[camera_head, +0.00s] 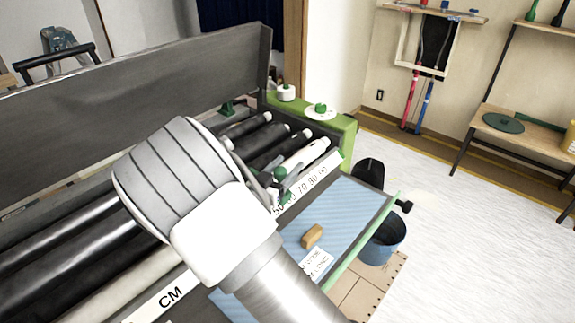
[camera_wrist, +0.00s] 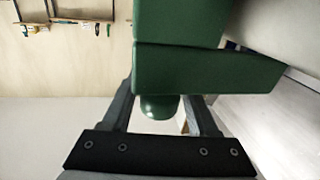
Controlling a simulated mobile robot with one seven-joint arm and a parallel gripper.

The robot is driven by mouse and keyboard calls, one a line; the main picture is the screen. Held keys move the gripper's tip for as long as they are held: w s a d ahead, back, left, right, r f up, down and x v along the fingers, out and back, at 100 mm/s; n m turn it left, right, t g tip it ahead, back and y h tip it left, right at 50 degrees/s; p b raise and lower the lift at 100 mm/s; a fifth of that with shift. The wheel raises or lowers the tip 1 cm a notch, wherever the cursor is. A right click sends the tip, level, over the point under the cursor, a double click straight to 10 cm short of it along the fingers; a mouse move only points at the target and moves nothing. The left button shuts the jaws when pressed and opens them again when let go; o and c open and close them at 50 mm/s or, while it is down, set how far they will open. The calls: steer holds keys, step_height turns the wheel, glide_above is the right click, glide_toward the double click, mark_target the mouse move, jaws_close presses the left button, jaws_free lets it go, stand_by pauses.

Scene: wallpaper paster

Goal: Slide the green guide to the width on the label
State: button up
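The green guide (camera_head: 281,173) sits at the ruler strip on the front of the paster, close to the printed 50 and 60. In the wrist view, the guide's large green blocks (camera_wrist: 200,70) fill the upper middle, with a rounded green knob (camera_wrist: 160,108) below them. My gripper (camera_wrist: 160,95) has its two grey fingers apart, one on each side of the knob. The fingertips are hidden by the green block, so I cannot tell whether they touch it. The label (camera_head: 317,262) lies on the blue wallpaper (camera_head: 345,210); its print is too small to read.
The ruler strip (camera_head: 312,178) runs along the front edge, marked CM; my arm covers its middle. Black rollers (camera_head: 262,140) lie behind it. A tan block (camera_head: 312,236) rests on the wallpaper. A blue bucket (camera_head: 381,246) stands to the right, below the table edge.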

steer(key=shift+o, duration=0.7)
steer(key=p+v, duration=0.1)
steer(key=v, duration=1.6)
steer(key=shift+s+p, duration=0.2)
steer(key=shift+p, duration=0.1)
